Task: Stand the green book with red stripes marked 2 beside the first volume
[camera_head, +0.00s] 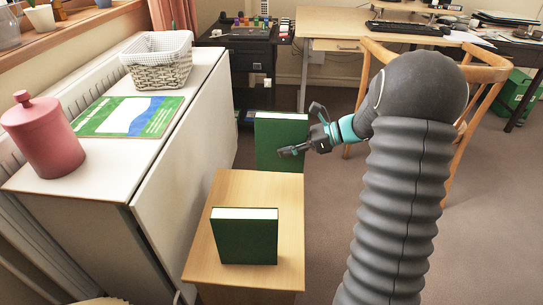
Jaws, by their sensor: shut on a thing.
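A green book (275,143) with pale page edges on top is upright at my gripper (303,132), just beyond the far end of a small wooden table (255,188). My gripper is shut on this book at its right side. No red stripes or number 2 show on the face turned to me. Another green book (245,240) stands upright on the near part of the table, pale page edges up; no marking can be read on it. The two books are well apart. The bottom of the held book is partly hidden by the table's far edge.
A white cabinet (185,165) stands left of the table, bearing a pink lidded jar (42,138), a flat green-and-blue booklet (130,117) and a wicker basket (158,62). A wooden chair (485,75) is behind my arm. The tabletop beyond the standing book is bare.

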